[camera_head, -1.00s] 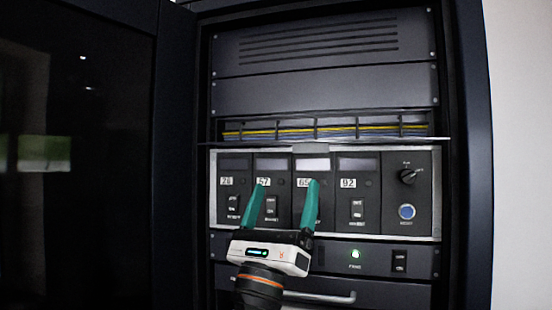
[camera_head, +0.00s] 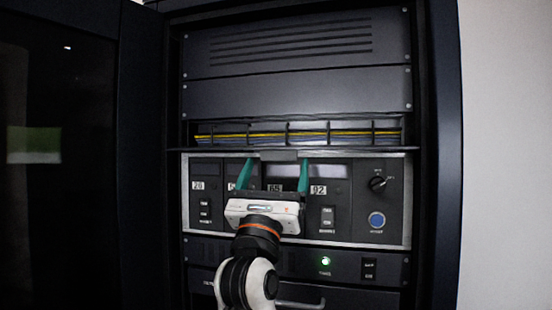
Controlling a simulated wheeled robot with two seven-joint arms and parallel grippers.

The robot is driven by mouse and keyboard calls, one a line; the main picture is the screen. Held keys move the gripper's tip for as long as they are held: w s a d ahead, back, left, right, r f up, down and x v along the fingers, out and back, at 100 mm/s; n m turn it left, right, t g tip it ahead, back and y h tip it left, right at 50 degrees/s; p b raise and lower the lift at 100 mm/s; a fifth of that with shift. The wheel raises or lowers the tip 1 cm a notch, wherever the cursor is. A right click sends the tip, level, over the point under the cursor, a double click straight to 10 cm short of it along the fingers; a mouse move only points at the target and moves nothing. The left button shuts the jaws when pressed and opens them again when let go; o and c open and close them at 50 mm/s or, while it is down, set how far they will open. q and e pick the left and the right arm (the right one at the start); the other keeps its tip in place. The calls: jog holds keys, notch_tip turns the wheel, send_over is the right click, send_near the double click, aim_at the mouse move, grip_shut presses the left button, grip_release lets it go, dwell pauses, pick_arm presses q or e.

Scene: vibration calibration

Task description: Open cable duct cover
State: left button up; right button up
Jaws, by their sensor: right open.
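The cable duct (camera_head: 300,133) runs across the rack with yellow and blue cables behind its black dividers. Its cover (camera_head: 345,150) shows as a thin dark ledge along the lower edge of the duct, with a small tab (camera_head: 280,155) at its middle. The cables are exposed above this ledge. My right gripper (camera_head: 274,175) is open, its two teal fingers pointing up on either side of the tab, just below the ledge. I cannot tell whether the fingers touch it. Nothing shows between the fingers. My left gripper is not in view.
Below the duct is a silver-framed panel (camera_head: 408,200) with numbered modules, switches, a black knob (camera_head: 377,184) and a blue button (camera_head: 376,220). A dark open door (camera_head: 60,160) stands at left; a pale wall is at right.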

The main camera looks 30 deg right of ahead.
aim_at(277, 150)
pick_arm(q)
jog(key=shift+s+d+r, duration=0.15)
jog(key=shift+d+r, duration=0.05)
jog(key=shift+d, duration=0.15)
pick_arm(e)
jog(key=shift+w+d+r, duration=0.3)
jog(key=shift+d+r, duration=0.1)
jog(key=shift+r, duration=0.05)
jog(key=c, duration=1)
jog(key=p, duration=0.2)
jog(key=r+y+p, duration=0.1)
jog(key=p, duration=0.1)
jog(key=r+g+y+p, duration=0.1)
jog(key=p, duration=0.1)
jog(key=shift+s+a+p, duration=0.25)
jog(key=shift+a+p, duration=0.1)
jog(key=shift+p, duration=0.05)
jog(key=shift+g, duration=0.3)
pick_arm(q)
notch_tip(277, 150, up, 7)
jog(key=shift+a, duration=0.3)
pick_arm(e)
jog(key=shift+f, duration=0.15)
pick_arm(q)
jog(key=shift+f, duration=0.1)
pick_arm(e)
jog(key=o, duration=1)
